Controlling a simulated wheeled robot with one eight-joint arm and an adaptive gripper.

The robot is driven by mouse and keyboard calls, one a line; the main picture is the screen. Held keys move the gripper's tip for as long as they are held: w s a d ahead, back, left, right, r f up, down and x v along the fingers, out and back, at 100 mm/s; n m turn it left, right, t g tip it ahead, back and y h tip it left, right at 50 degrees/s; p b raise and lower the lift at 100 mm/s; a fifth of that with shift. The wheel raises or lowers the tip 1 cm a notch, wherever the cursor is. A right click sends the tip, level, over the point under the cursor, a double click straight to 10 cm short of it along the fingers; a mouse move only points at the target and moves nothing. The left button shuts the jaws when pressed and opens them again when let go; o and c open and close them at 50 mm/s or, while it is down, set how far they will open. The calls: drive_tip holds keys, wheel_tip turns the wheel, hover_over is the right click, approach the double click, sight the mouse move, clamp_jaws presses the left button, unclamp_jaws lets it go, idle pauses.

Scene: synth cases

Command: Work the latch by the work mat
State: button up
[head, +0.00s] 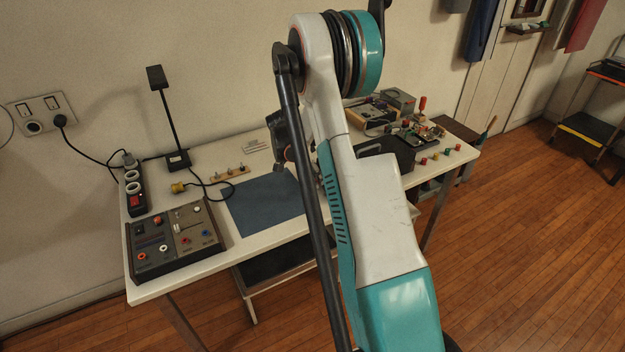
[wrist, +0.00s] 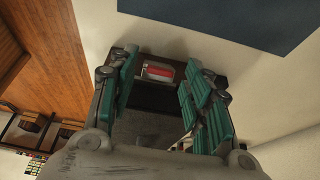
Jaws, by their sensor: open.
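The blue work mat (head: 266,203) lies flat on the white table; its edge shows at the top of the wrist view (wrist: 235,18). A dark case (head: 397,150) stands on the table right of the mat, partly hidden by my arm. In the wrist view, a red latch in a pale frame (wrist: 158,71) sits on the dark case's face. My gripper (wrist: 160,80) is open, its teal fingers on either side of the latch. Nothing is held. I cannot tell whether the fingers touch the case.
A grey control panel (head: 172,240) and a power strip (head: 133,184) stand on the left of the table (head: 190,284). A desk lamp (head: 165,110) stands behind. Circuit gear (head: 415,135) and several coloured knobs (head: 436,156) are at the right end.

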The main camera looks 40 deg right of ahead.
drive_tip(key=shift+d+f, duration=0.1)
drive_tip(key=shift+f, duration=0.1)
clamp_jaws()
drive_tip(key=shift+s+d+r+y+p, duration=0.15)
drive_tip(key=shift+d+r+y+p, duration=0.1)
drive_tip(key=shift+d+y+p, duration=0.25)
drive_tip(key=shift+s+d+r+y+p, duration=0.15)
drive_tip(key=shift+d+r+y, duration=0.1)
drive_tip(key=shift+y, duration=0.35)
drive_tip(key=shift+d+t+y, duration=0.5)
drive_tip(key=shift+d+y, duration=0.15)
drive_tip(key=shift+y, duration=0.55)
unclamp_jaws()
drive_tip(key=shift+r, duration=0.1)
